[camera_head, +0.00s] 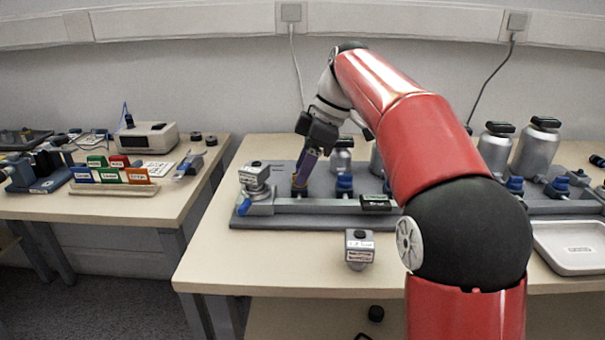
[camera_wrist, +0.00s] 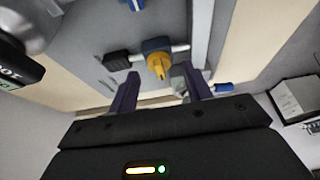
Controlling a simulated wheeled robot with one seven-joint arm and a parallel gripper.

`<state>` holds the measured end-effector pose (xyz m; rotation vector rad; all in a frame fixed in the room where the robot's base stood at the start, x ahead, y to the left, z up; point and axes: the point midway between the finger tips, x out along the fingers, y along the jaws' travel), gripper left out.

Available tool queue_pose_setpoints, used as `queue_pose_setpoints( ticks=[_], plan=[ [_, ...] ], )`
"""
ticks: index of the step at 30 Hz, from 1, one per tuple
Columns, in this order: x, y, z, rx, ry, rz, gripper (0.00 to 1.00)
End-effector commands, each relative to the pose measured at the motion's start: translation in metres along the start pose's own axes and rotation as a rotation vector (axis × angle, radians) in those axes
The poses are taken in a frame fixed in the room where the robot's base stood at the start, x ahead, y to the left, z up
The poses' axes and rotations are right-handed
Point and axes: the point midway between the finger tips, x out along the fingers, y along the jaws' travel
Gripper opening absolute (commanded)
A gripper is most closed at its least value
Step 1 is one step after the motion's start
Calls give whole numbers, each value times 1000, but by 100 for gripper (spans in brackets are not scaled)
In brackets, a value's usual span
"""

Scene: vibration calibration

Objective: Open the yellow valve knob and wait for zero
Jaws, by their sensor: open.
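The yellow valve knob (camera_wrist: 158,66) shows in the wrist view, seated on a blue valve body on a metal pipe. My gripper (camera_wrist: 161,90) is open, its two purple fingers spread to either side below the knob in that view, with nothing held between them. In the head view my gripper (camera_head: 300,188) points down at the left part of the grey calibration board (camera_head: 270,221), just right of a silver sensor head (camera_head: 254,177). The knob is largely hidden by the fingers there, and I cannot tell whether they touch it.
Blue valves (camera_head: 344,185) and metal canisters stand along the board. A small dark display (camera_head: 376,202) sits at its front edge. A grey block (camera_head: 359,249) stands on the table in front. A white tray (camera_head: 572,246) lies at right. A second table at left holds coloured boxes.

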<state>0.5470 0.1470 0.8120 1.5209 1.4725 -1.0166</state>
Motion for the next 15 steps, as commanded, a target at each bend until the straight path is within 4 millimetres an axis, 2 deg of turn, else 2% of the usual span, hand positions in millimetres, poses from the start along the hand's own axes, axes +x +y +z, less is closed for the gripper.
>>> queue_pose_setpoints(
  ticks=[3,11,12,15],
  plan=[
    [8,0,0,1,0,0,49],
    [10,0,0,1,0,2,49],
    [10,0,0,1,0,2,48],
    [10,0,0,1,0,2,35]
  ],
)
